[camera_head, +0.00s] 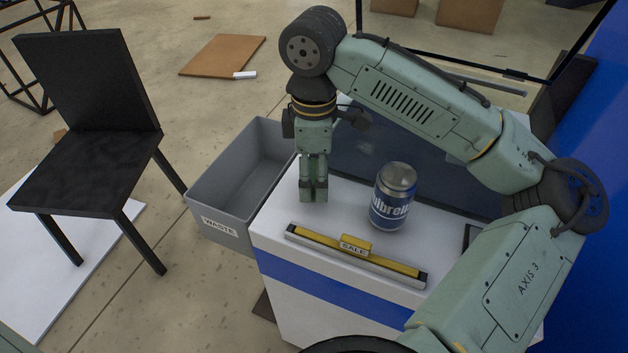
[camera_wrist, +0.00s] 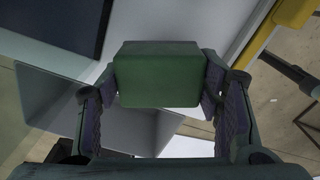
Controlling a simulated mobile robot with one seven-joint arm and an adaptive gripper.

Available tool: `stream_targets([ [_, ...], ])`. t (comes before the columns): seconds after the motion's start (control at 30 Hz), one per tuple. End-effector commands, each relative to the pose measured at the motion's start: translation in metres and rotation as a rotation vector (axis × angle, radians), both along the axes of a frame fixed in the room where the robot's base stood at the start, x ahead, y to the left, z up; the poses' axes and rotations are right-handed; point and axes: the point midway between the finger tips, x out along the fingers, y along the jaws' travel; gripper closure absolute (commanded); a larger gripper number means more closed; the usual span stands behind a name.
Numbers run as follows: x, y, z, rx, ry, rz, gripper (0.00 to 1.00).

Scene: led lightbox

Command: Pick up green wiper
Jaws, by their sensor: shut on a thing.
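The green wiper (camera_wrist: 158,73) is a dark green block in the wrist view, with its broad flat face toward the camera. My gripper (camera_head: 313,188) is shut on it, with one finger on each side. In the head view my gripper points down over the left part of the white counter (camera_head: 268,226). There the wiper is hard to tell from the similarly green fingers. I cannot tell whether it touches the counter or hangs just above it.
A blue and silver can (camera_head: 391,205) stands right of my gripper. A grey WASTE bin (camera_head: 218,211) is left of the counter. A black chair (camera_head: 85,120) stands farther left.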

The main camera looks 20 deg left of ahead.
Motion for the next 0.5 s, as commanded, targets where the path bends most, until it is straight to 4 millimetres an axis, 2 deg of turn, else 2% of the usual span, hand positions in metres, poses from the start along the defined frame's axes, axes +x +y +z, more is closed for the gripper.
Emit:
stream_targets([
  [0.07,-0.005,0.001,0.008,0.002,-0.002,0.004,0.74],
  [0.17,-0.028,0.001,0.008,0.0,-0.002,0.007,0.74],
  [0.5,-0.115,0.004,0.017,-0.001,-0.006,0.007,0.74],
])
